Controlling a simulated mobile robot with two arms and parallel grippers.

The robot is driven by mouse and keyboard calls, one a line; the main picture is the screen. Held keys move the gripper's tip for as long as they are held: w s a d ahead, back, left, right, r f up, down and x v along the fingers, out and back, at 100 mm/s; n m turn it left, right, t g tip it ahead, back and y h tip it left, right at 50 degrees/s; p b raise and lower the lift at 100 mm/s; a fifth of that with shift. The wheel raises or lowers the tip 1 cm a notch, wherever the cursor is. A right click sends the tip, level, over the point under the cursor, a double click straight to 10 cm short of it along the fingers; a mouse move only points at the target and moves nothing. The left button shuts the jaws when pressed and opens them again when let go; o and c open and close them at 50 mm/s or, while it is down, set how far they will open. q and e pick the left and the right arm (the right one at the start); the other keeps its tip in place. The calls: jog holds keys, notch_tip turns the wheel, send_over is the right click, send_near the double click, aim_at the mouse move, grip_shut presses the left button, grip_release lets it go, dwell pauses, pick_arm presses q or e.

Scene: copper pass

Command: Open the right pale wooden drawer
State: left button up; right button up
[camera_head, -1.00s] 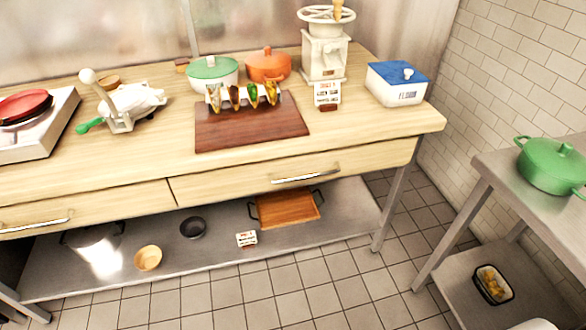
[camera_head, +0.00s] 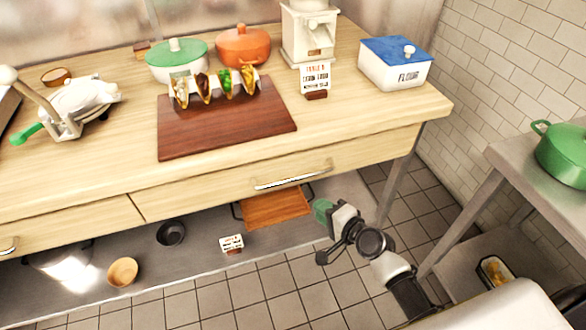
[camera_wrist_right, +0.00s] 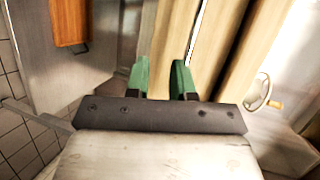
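The right pale wooden drawer (camera_head: 210,197) is shut, its front about flush with the left drawer (camera_head: 65,228) under the counter. Its silver bar handle (camera_head: 292,179) is in plain view in the head view. My right gripper (camera_head: 324,211) is below and slightly right of the handle, apart from it, in front of the lower shelf. In the right wrist view the two green fingers of this gripper (camera_wrist_right: 163,80) stand apart with nothing held between them. Pale wood of the counter front shows beyond them; I cannot clearly make out the handle there. My left gripper is not in view.
The counter holds a dark red-brown board (camera_head: 225,126) with tacos, a blue-lidded flour box (camera_head: 393,66) and pots. An orange-brown tray (camera_head: 275,208) and bowls lie on the lower shelf (camera_head: 205,262). A side table (camera_head: 500,158) with a green pot stands right. Tiled floor is clear in front.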

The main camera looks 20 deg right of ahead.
aim_at(293, 179)
jog(key=shift+m+t+y, duration=0.3)
jog(key=shift+t+y, duration=0.1)
jog(key=w+a, duration=0.1)
jog(key=w, duration=0.2)
jog(key=w+a+r, duration=0.1)
jog(key=w+a, duration=0.1)
jog(key=w, duration=0.2)
jog(key=w+a+r, duration=0.1)
jog(key=w, duration=0.2)
jog(key=shift+w+a, duration=0.35)
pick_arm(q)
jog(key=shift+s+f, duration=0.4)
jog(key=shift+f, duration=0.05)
pick_arm(e)
grip_shut()
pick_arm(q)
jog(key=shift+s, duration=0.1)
